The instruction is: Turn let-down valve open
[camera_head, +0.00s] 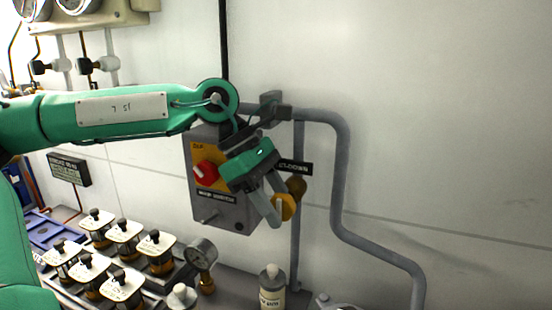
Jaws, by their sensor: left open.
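The let-down valve shows as a yellow round knob (288,208) with a darker brass body (297,186) behind it, on a grey vertical pipe. A black label (296,168) ending in "T-DOWN" sits just above it, partly hidden by my gripper. My left gripper (279,211) is green with pale grey fingers and points down at the knob. Its fingers are open, with their tips at the knob's left side and overlapping it in the picture; I cannot tell whether they touch it. My right gripper is not in view.
Behind my left gripper is a grey switch box (228,212) with a red knob (205,172). A grey bent pipe (342,180) runs to the right. The wall at right is bare.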

